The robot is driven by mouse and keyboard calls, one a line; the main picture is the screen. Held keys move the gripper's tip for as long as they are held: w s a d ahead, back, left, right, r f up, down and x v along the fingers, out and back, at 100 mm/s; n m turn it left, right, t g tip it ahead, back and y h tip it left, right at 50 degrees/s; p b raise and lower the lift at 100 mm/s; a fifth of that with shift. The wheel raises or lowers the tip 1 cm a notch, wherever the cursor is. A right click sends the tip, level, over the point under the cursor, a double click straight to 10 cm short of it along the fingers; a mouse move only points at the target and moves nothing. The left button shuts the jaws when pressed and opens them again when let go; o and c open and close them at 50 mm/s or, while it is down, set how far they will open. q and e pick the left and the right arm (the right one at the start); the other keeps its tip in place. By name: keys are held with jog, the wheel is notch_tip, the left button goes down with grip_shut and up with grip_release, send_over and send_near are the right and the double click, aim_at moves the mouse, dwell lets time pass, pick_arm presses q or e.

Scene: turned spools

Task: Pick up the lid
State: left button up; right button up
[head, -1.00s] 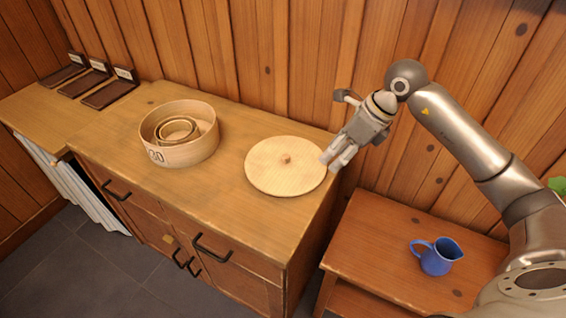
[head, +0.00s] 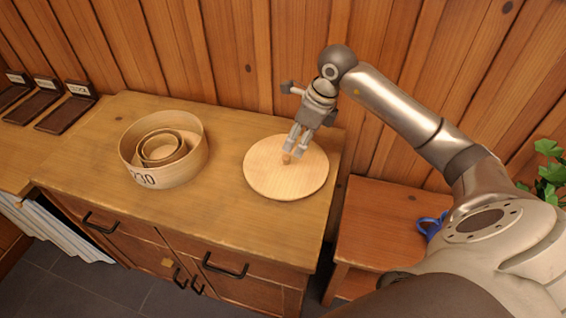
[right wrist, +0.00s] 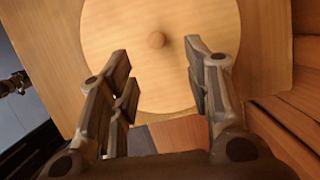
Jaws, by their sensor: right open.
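The lid (head: 262,176) is a round, pale wooden disc with a small knob (head: 287,158) at its middle. It lies flat on the wooden cabinet top, right of the round boxes. My right gripper (head: 295,149) is open above the lid, with its fingertips close to the knob. In the right wrist view the knob (right wrist: 156,40) shows just beyond and between the two open fingertips, with nothing held. The lid (right wrist: 110,30) fills the middle of that view. My left gripper is not in view.
A round wooden box (head: 180,173) marked 230 stands left of the lid with smaller round boxes nested inside. Dark labelled trays (head: 66,115) lie at the far left. A lower side table (head: 365,240) holds a blue jug (head: 428,226), partly hidden by my arm. A plank wall stands behind.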

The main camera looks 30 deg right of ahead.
aim_at(286, 157)
jog(key=shift+x, duration=1.2)
jog(key=x, duration=0.1)
jog(key=p+x, duration=0.1)
jog(key=x, duration=0.1)
jog(key=shift+w+a+f+p, duration=0.1)
jog(key=shift+w+a+p, duration=0.15)
jog(key=shift+a, duration=0.2)
jog(key=shift+w+f, duration=0.15)
jog(key=shift+f, duration=0.45)
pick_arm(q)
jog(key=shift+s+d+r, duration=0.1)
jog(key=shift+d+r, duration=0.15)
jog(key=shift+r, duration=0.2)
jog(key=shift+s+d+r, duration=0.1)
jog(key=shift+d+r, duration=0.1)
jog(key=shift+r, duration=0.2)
pick_arm(e)
grip_shut()
